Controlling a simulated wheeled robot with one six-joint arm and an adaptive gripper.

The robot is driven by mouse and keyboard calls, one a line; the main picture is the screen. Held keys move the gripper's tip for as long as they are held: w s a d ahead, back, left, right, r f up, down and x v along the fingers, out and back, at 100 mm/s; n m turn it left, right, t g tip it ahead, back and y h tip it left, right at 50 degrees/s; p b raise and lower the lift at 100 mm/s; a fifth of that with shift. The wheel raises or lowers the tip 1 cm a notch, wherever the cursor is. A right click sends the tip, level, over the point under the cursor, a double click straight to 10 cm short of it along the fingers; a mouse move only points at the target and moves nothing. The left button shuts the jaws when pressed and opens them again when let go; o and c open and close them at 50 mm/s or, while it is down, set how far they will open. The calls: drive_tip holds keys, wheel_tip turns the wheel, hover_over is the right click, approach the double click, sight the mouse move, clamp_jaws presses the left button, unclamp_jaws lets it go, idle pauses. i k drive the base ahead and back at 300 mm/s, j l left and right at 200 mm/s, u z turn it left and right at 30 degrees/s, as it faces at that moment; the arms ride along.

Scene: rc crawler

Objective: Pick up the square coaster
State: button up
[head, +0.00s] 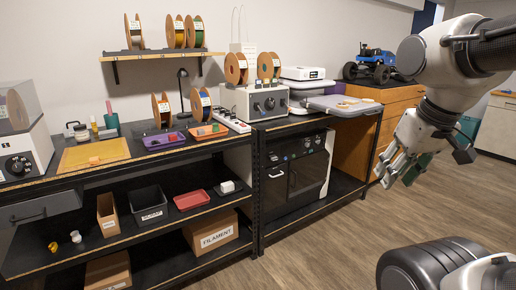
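I cannot pick out a square coaster with certainty. A small orange piece (94,160) lies on the yellow mat (78,156) on the left bench; it is too small to tell what it is. My gripper (425,168) hangs in the air at the right of the head view, over the floor and away from the benches.
The left bench carries a purple tray (164,140), an orange tray (207,131) and several filament spools. The shelf below holds a black bin (149,206) and a red tray (192,200). A blue crawler (372,64) stands on the wooden cabinet.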

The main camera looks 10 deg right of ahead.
sight(350, 102)
drive_tip(key=i+j+z, duration=0.25)
drive_tip(key=i+z, duration=0.15)
drive_tip(key=i+j+z, duration=0.65)
drive_tip(key=j+z, duration=0.2)
drive_tip(key=i+l+u, duration=0.4)
drive_tip(key=i+l, duration=0.45)
drive_tip(key=i, duration=0.2)
drive_tip(key=i+l+u, duration=0.4)
drive_tip(key=i+l, duration=0.5)
drive_tip(key=l, duration=0.2)
